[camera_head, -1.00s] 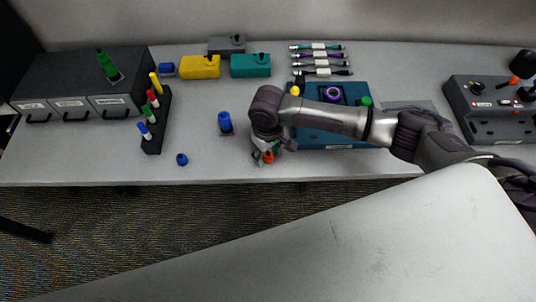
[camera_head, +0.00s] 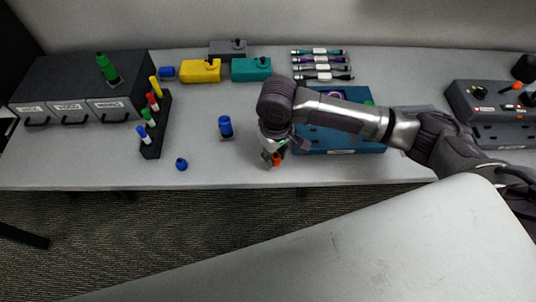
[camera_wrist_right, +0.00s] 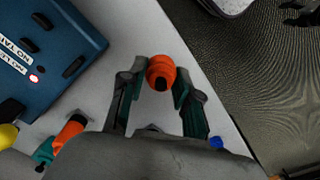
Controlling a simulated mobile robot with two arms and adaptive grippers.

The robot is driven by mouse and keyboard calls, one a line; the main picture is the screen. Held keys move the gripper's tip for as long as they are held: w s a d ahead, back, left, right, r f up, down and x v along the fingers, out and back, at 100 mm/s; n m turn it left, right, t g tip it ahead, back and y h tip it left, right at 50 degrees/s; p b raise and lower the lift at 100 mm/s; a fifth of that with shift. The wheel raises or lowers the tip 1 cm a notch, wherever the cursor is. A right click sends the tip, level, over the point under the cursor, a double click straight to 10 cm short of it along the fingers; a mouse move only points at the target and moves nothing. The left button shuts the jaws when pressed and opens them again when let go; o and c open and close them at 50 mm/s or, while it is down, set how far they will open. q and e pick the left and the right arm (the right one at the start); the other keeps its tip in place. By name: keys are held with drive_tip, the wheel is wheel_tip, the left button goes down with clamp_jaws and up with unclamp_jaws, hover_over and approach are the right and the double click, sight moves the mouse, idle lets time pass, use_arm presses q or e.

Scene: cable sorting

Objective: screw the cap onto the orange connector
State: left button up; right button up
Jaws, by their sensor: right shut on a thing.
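My right gripper (camera_head: 271,157) is low over the front of the table, in front of the blue-teal box. In the right wrist view its two fingers (camera_wrist_right: 157,85) are closed on the sides of an orange cap (camera_wrist_right: 161,73). The cap also shows at the gripper's tip in the head view (camera_head: 277,160). The orange connector (camera_wrist_right: 69,132), with a teal part at one end, shows at the lower left of the right wrist view, apart from the cap. In the head view my right arm seems to hide it. My left gripper is not in view.
A blue cap (camera_head: 181,164) and a blue connector (camera_head: 225,127) stand left of the gripper. The blue-teal box (camera_head: 340,140) is behind the arm. A black rack (camera_head: 152,150) of coloured pegs stands further left. The table's front edge is close to the gripper.

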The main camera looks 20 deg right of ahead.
drive_tip(key=s+d+r, duration=0.2)
drive_tip(key=s+r, duration=0.3)
drive_tip(key=s, duration=0.3)
drive_tip(key=shift+s+d+r+b, duration=0.2)
drive_tip(key=shift+d+b, duration=0.15)
drive_tip(key=shift+d, duration=0.05)
